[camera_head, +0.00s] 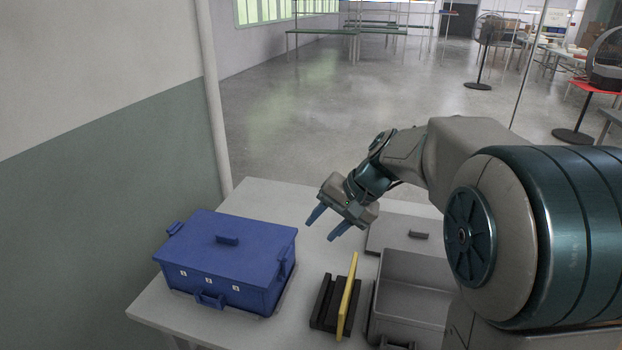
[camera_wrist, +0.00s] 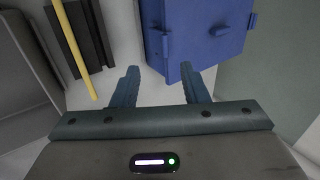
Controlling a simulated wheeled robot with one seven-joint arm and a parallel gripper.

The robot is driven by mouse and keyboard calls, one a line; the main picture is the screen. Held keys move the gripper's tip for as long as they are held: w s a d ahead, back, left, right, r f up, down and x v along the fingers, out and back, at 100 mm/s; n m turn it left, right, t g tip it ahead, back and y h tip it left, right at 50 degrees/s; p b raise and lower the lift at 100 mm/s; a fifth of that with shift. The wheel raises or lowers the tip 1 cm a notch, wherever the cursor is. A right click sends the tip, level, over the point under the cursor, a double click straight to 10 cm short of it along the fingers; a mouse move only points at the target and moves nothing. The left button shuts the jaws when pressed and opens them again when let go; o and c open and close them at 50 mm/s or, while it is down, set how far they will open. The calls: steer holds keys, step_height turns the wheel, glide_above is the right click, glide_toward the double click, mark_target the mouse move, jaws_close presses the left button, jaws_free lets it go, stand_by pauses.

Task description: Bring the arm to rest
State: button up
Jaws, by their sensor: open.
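My gripper (camera_head: 328,224) is open and empty. It hangs in the air above the back part of the white table (camera_head: 258,197), with its blue fingers pointing down and to the left. In the wrist view its two fingers (camera_wrist: 160,88) are spread apart, with the blue box (camera_wrist: 200,42) beyond the tips. My arm reaches in from the right side of the head view. The blue lidded box (camera_head: 228,262) stands on the left of the table, apart from my gripper.
A yellow plate (camera_head: 347,295) stands upright at a black slotted holder (camera_head: 325,303). To its right is an open grey box (camera_head: 412,290), partly hidden by my arm. A grey lid (camera_head: 395,235) lies behind it. A wall (camera_head: 100,150) bounds the left.

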steer(key=s+d+n+h+p, duration=0.1)
steer(key=s+d+h+p, duration=0.1)
steer(key=s, duration=0.8)
steer(key=s+d+n+h+p, duration=0.2)
steer(key=s+d+h, duration=0.2)
steer(key=s, duration=0.6)
steer(key=shift+s+d+n+t, duration=0.2)
steer(key=shift+d+n+t, duration=0.1)
steer(key=shift+d, duration=0.85)
